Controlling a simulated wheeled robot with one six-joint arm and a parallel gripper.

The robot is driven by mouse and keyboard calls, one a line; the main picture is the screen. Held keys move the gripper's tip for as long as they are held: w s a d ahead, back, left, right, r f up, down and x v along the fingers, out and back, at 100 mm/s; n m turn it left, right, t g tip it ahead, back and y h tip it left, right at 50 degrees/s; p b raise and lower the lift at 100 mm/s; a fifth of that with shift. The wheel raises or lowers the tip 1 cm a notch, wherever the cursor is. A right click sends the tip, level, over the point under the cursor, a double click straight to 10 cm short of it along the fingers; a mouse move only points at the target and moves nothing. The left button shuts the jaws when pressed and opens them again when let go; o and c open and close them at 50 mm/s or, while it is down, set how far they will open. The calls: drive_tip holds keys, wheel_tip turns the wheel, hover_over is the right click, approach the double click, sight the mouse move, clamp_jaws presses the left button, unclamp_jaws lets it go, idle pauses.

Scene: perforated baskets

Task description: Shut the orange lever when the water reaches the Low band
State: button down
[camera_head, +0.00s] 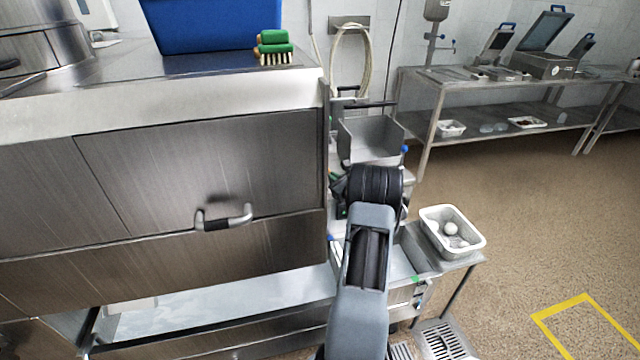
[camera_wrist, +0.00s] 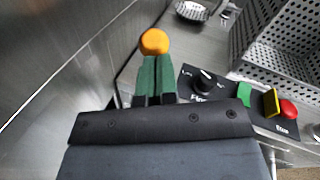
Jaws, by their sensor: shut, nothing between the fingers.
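The orange lever's round knob (camera_wrist: 154,41) shows in the wrist view, just beyond my fingertips. My gripper (camera_wrist: 156,72) has green fingertips that lie together, shut and empty, pointing at the knob. The fingertips overlap the knob's lower edge in the picture; I cannot tell whether they touch it. The lever's shaft is hidden behind the fingers. In the head view my own arm covers the gripper and the lever. No water level or Low band can be made out in either view.
A control panel (camera_wrist: 205,84) with a black dial, a green button and a red stop button (camera_wrist: 288,109) sits right of my fingers. A perforated basket (camera_wrist: 270,40) stands behind it. A steel wall is close on the left. A white tub (camera_head: 432,236) stands right of my arm.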

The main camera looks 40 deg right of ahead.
drive_tip(key=shift+w+d+r+b, duration=0.2)
drive_tip(key=shift+w+r+b, duration=0.1)
drive_tip(key=shift+r, duration=0.1)
idle(0.4)
drive_tip(key=s+a+b, duration=0.1)
drive_tip(key=s+b, duration=0.2)
drive_tip(key=s, duration=1)
drive_tip(key=shift+a+f+b, duration=0.15)
drive_tip(key=shift+f+b, duration=0.25)
idle(5.5)
